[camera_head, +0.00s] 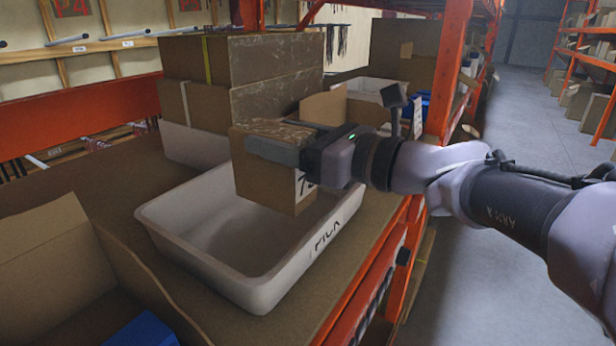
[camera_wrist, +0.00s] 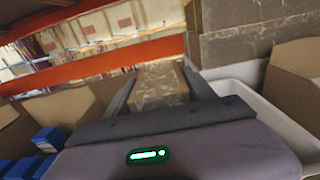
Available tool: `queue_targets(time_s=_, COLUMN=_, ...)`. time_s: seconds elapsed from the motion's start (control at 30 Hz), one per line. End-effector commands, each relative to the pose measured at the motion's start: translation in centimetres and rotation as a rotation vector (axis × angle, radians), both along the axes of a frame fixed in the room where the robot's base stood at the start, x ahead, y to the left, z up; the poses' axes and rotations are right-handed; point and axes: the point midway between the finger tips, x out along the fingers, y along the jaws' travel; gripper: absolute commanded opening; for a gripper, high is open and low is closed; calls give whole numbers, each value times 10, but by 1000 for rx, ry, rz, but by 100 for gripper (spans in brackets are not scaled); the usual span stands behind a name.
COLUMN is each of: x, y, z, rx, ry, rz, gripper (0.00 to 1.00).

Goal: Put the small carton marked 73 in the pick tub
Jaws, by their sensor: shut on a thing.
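My gripper (camera_head: 283,146) is shut on a small brown carton (camera_head: 262,184) with scuffed tape on top. A white label on the carton's right side shows a 7; the rest of the mark is hidden by my gripper. The white pick tub (camera_head: 188,258), with "PICK" lettering on its front right wall, stands on the shelf. In the wrist view the carton (camera_wrist: 160,86) sits between the fingers (camera_wrist: 161,100).
Stacked cartons (camera_head: 215,107) stand behind the tub, above a white bin (camera_head: 195,146). An open carton (camera_head: 45,255) with a blue box (camera_head: 146,331) is at the left front. An orange rack post (camera_head: 447,75) rises to the right. Blue boxes (camera_wrist: 48,138) also show in the wrist view.

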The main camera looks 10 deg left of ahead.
Motion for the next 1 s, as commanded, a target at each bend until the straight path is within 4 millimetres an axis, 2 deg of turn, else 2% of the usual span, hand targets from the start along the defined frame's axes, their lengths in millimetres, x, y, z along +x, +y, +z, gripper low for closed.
queue_targets(time_s=0.1, x=0, y=0, z=-30, rx=1, ry=5, rz=0, gripper=4)
queue_targets(time_s=0.4, x=0, y=-1, z=-92, rx=1, ry=4, rz=-1, gripper=4)
queue_targets(time_s=0.5, x=0, y=-1, z=-99, rx=1, ry=2, rz=-1, gripper=4)
queue_targets(time_s=0.8, x=0, y=-1, z=-101, rx=0, ry=1, rz=-1, gripper=4)
queue_targets(time_s=0.83, x=0, y=-1, z=-100, rx=-1, ry=1, rz=-1, gripper=69)
queue_targets(time_s=0.9, x=0, y=-1, z=-100, rx=-1, ry=1, rz=-1, gripper=83)
queue_targets(time_s=1.0, x=0, y=-1, z=-100, rx=-1, ry=1, rz=0, gripper=85)
